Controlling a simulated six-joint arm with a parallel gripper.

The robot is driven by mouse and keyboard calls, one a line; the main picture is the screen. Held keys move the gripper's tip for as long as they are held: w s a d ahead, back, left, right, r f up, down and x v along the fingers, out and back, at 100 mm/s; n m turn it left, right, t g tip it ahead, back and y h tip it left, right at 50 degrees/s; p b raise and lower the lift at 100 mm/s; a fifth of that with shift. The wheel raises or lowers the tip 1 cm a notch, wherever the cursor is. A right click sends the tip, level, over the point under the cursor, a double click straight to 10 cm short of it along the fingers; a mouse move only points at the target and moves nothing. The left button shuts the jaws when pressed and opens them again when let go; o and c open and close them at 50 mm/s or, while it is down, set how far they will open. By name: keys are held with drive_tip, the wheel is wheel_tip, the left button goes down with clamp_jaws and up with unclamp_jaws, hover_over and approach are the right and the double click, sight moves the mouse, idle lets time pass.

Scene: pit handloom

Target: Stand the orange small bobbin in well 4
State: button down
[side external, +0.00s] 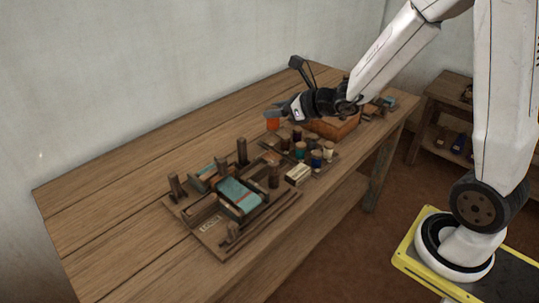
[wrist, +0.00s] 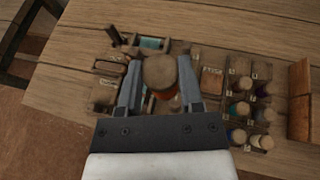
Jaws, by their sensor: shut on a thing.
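My gripper (wrist: 160,77) is shut on the orange small bobbin (wrist: 165,95), with one finger on each side of its wooden top. In the side external view my gripper (side external: 283,112) holds the orange bobbin (side external: 272,125) in the air above the bench. The well rack (wrist: 251,68) is to the right of the held bobbin in the wrist view, with several bobbins standing in its lower rows. Its upper wells look dark and empty. The well numbers are too small to read surely, so I cannot tell which is well 4.
A small loom (side external: 238,194) with a blue-green cloth and upright posts stands at the front of the bench (side external: 120,185). An orange-brown box (side external: 333,127) sits behind the rack. The bench's left side is clear.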

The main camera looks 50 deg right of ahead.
drive_tip(key=shift+w+a+r, duration=0.2)
drive_tip(key=shift+a+r, duration=1)
drive_tip(key=shift+r, duration=0.3)
drive_tip(key=shift+w+d+f, duration=0.25)
drive_tip(key=shift+d+f, duration=0.05)
drive_tip(key=shift+d, duration=0.25)
drive_tip(key=w+d+f, duration=0.1)
drive_tip(key=d+f, duration=0.3)
drive_tip(key=d, duration=0.4)
drive_tip(key=w+d+f, duration=0.1)
drive_tip(key=d+f, duration=0.4)
drive_tip(key=d, duration=0.2)
drive_tip(key=w+d+f, duration=0.3)
drive_tip(key=w+f, duration=0.6)
drive_tip(key=w, duration=0.4)
drive_tip(key=shift+d+f+h, duration=0.15)
drive_tip(key=shift+d+h, duration=0.1)
drive_tip(key=shift+h, duration=0.05)
